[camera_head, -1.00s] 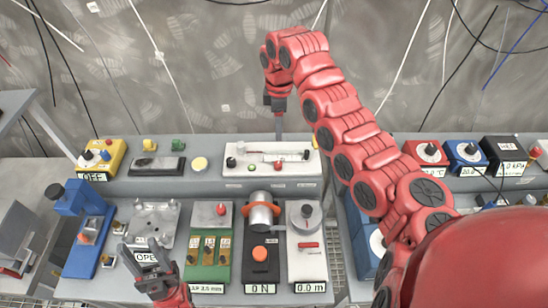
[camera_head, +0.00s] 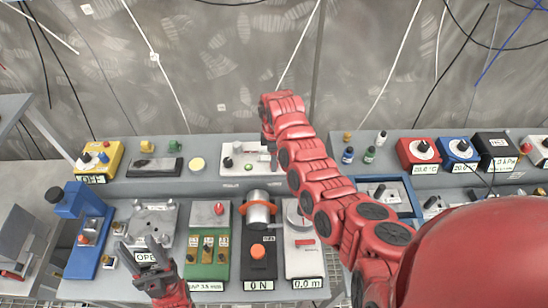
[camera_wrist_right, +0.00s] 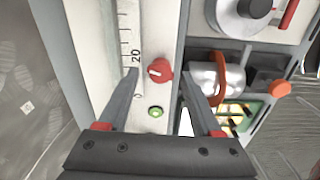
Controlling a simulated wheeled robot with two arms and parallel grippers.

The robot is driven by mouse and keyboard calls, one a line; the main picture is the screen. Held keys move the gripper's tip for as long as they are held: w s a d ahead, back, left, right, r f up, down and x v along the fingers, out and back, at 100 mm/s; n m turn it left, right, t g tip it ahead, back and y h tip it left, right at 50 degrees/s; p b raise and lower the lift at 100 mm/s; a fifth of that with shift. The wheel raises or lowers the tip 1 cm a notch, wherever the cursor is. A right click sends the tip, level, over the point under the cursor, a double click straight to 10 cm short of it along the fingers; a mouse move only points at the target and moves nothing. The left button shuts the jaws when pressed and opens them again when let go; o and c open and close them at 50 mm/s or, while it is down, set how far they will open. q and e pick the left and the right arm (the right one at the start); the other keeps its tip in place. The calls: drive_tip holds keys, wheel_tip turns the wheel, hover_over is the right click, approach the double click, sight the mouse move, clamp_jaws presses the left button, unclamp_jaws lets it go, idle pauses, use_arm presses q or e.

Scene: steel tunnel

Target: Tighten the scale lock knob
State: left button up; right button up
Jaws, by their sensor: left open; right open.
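The red scale lock knob (camera_wrist_right: 160,70), with a white mark line, sits beside a ruled scale strip (camera_wrist_right: 130,35) reading 20 and 0. In the right wrist view my right gripper (camera_wrist_right: 160,76) is open, with one fingertip on each side of the knob. I cannot tell whether they touch it. In the head view the white scale unit (camera_head: 240,142) lies on the back shelf, its right part and the knob mostly hidden by my right arm. My left gripper (camera_head: 139,247) is open and empty, low over the front left of the bench.
A green button (camera_wrist_right: 155,112) sits close by the knob. A metal cylinder with an orange ring (camera_head: 258,210) stands in front of the scale unit. Other devices crowd the bench, including a red dial box (camera_head: 419,153) and a blue lever box (camera_head: 85,200).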

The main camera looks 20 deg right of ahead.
drive_tip(key=shift+f, duration=0.6)
clamp_jaws()
